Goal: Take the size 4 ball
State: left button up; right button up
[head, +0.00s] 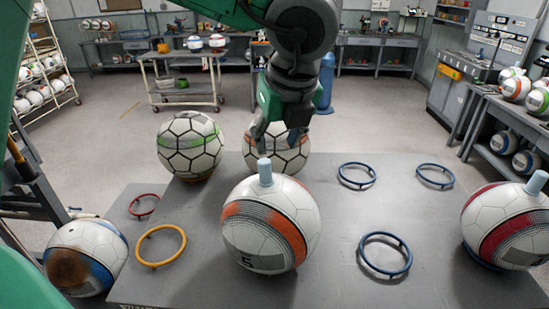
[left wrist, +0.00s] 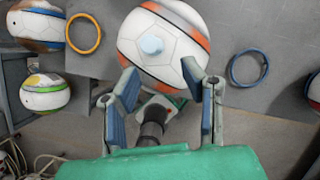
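A white ball with an orange band (head: 270,223) sits at the front middle of the grey table, a pale blue plug (head: 265,172) standing on top. A dark digit on its front looks like a 5. My left gripper (head: 278,140) is above and behind this ball. In the left wrist view its fingers (left wrist: 161,72) are spread and empty, with the orange-banded ball (left wrist: 165,45) beyond them. A green-lined ball (head: 190,146) and an orange-lined ball (head: 285,155), partly hidden by the gripper, stand behind. No digit 4 is readable. My right gripper is not in view.
A red-banded ball (head: 505,228) with a plug is at the right. A brown-and-blue ball (head: 84,258) is at the left edge. Empty rings lie on the table: red (head: 144,204), yellow (head: 161,245) and several blue (head: 385,255). Benches stand farther back.

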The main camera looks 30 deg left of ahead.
aim_at(506, 224)
jog(key=k, duration=1)
